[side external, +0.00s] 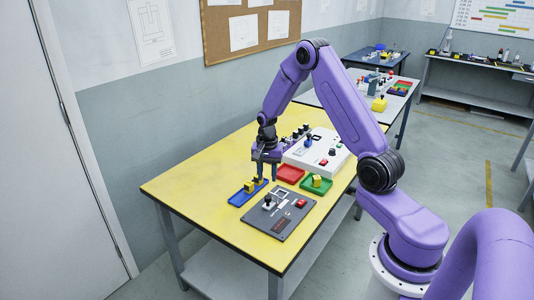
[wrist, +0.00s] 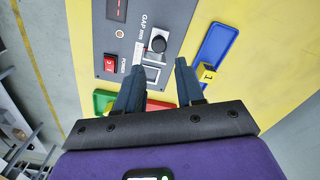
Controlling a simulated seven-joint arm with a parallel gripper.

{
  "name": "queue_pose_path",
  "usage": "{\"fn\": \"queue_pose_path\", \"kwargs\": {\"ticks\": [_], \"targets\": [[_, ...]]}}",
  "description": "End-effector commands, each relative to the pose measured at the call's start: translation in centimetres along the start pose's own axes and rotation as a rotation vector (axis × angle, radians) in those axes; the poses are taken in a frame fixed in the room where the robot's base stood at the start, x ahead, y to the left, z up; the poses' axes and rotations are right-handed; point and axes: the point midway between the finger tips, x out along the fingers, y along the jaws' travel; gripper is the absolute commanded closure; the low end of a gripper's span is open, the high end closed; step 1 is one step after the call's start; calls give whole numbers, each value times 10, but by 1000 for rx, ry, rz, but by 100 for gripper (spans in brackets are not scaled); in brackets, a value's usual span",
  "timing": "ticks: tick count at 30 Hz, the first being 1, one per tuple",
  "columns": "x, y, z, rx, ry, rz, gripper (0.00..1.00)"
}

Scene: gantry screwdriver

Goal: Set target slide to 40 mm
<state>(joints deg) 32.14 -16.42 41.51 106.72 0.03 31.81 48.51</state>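A dark grey control panel (side external: 272,228) lies flat near the front of the yellow table; it also shows in the wrist view (wrist: 178,12). The scale marks are too small to read, so I cannot tell the slide's setting. My gripper (side external: 268,178) is above the table behind the panel. In the wrist view my gripper (wrist: 156,66) is open and empty, with the knob beyond and between its fingertips.
The panel has a red power switch (wrist: 110,64) and a display (side external: 282,224). A blue tray (wrist: 222,42) with a yellow block (wrist: 207,72) is beside it. Red (side external: 290,173) and green (side external: 325,188) trays and a white console (side external: 335,150) stand behind.

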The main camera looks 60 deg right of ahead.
Motion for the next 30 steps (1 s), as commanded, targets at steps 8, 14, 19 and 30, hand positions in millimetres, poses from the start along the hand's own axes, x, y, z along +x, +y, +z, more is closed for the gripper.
{"fn": "queue_pose_path", "kwargs": {"ticks": [8,14,19,30], "targets": [[-55,-1,0,-1,3,-3,62],[-77,-1,1,-1,0,0,62],[-84,0,1,-1,-1,0,62],[-86,-4,8,-33,0,0,62]]}}
